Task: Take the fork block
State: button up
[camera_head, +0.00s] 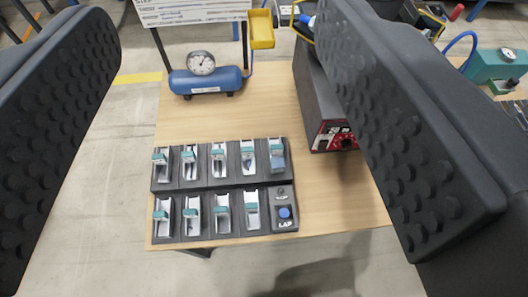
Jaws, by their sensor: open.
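My gripper (243,150) is open and empty. Its two dark, studded fingers stand wide apart at the left and right of the view. Below and beyond them, two rows of black bins lie at the table's near edge: the back row (218,184) and the front row (208,234). Their compartments hold small pale and teal things, too small to identify. I cannot tell which thing, if any, is the fork block. The right finger hides part of the table.
A wooden table (180,125) carries a blue tank (207,82) with a gauge and a dark box (322,100) with a red front. A blue button (285,212) sits at the front row's right end. Bare table lies between tank and bins.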

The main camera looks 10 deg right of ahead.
aim_at(246, 150)
jog(key=z, duration=2.4)
jog(key=k, duration=0.75)
jog(key=u, duration=1.7)
jog(key=i, duration=0.95)
jog(key=z, duration=0.05)
